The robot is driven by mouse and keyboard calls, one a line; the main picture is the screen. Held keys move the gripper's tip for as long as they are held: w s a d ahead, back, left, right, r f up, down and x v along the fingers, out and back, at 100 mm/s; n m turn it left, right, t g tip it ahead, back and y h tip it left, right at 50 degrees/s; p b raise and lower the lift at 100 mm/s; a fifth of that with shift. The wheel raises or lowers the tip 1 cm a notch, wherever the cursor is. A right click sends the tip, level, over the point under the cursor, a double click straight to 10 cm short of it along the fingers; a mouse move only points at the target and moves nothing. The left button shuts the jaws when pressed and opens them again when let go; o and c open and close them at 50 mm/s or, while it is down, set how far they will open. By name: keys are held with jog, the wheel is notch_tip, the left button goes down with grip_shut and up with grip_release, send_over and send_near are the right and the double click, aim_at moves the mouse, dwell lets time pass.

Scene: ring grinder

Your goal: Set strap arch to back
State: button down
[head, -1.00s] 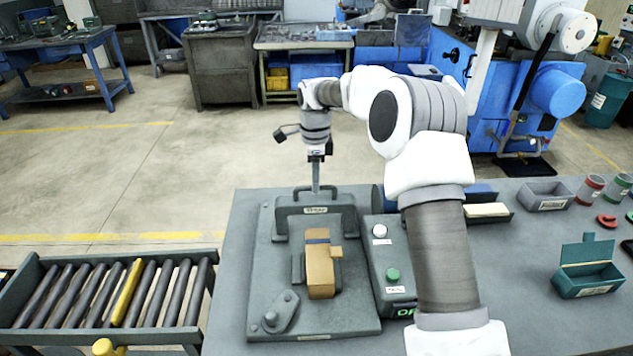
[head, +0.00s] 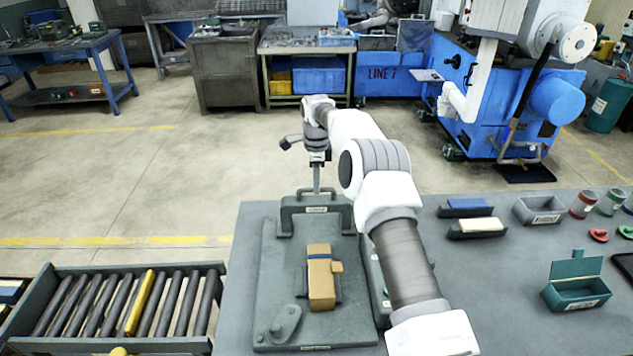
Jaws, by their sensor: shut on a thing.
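The strap arch (head: 290,216) is a dark grey bracket with a pale label on its front. It stands at the back edge of the grey fixture plate (head: 272,315). My gripper (head: 317,185) points straight down from above and is shut on the top middle of the arch. The fingertips are small in this view, so the exact contact is hard to see. In front of the arch, a tan block (head: 321,280) with a blue band sits in a dark holder on the plate. A grey lever (head: 285,325) lies at the plate's front left.
My forearm crosses right of the plate and hides most of the button box there. A roller conveyor (head: 120,345) stands at the left. Two small trays (head: 480,228), a grey bin (head: 530,210) and an open green box (head: 577,290) stand on the bench at the right.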

jog(key=shift+w+a+r, duration=0.1)
jog(key=shift+w+r, duration=0.05)
jog(key=shift+w, duration=0.05)
jog(key=c, duration=0.8)
grip_release()
jog(key=shift+w, duration=0.1)
notch_tip(320, 180, up, 17)
jog(key=p, duration=0.5)
jog(key=shift+r, duration=0.15)
